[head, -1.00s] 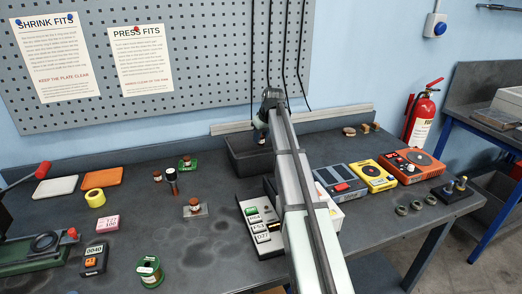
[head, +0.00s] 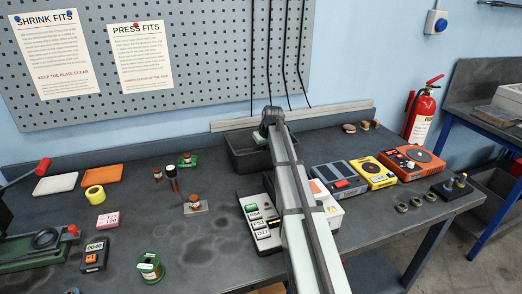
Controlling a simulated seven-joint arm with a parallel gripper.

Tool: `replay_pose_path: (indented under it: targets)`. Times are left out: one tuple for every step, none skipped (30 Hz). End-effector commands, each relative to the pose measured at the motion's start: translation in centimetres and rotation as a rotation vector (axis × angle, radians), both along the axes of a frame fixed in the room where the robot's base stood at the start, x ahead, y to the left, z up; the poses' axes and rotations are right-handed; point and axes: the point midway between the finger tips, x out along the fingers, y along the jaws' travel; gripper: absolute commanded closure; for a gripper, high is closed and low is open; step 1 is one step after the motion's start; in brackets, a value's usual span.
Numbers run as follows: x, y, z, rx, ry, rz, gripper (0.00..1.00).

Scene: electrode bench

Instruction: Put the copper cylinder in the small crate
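A dark grey open crate (head: 236,165) stands at the back of the bench, partly behind my arm. My gripper (head: 261,139) is over or just inside the crate's opening; it is small and dark, and I cannot tell whether its fingers are open or hold anything. Several copper-coloured cylinders are in view: one (head: 157,174) stands on the bench left of the crate, one (head: 187,157) is on a green base, and one (head: 194,199) stands on a metal plate. Which one the task means is not clear. The crate's inside is mostly hidden.
A dark post with a reddish top (head: 173,180) stands among the cylinders. A labelled switch box (head: 258,225) lies close to my arm. Grey, yellow (head: 373,171) and orange (head: 411,163) devices stand to the right.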

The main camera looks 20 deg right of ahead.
Motion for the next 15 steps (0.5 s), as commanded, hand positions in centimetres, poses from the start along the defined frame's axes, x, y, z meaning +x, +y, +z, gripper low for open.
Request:
replay_pose_path:
  targets:
    - [0.01,0.00,-0.12,0.000,0.000,0.000,1.00]
    - [0.00,0.00,-0.19,0.000,-0.001,0.000,1.00]
    - [0.00,0.00,-0.19,0.000,0.000,0.000,0.66]
    - [0.01,0.00,-0.18,0.000,0.000,0.000,0.63]
    - [0.01,0.00,-0.18,0.000,0.000,0.000,0.60]
    - [0.00,0.00,-0.18,0.000,0.000,0.000,0.56]
    - [0.00,0.00,-0.18,0.000,0.000,0.000,0.53]
    - [0.00,0.00,-0.17,0.000,0.000,0.000,0.51]
    - [0.00,0.00,-0.17,0.000,0.000,0.000,0.47]
    - [0.01,0.00,-0.17,0.000,0.000,0.000,0.44]
    - [0.01,0.00,-0.17,0.000,0.000,0.000,0.43]
    - [0.00,0.00,-0.17,0.000,0.000,0.000,0.43]
    - [0.00,0.00,-0.17,0.000,0.000,0.000,0.43]
    - [0.00,0.00,-0.17,0.000,0.000,0.000,0.43]
    - [0.00,0.00,-0.16,0.000,0.000,0.000,0.43]
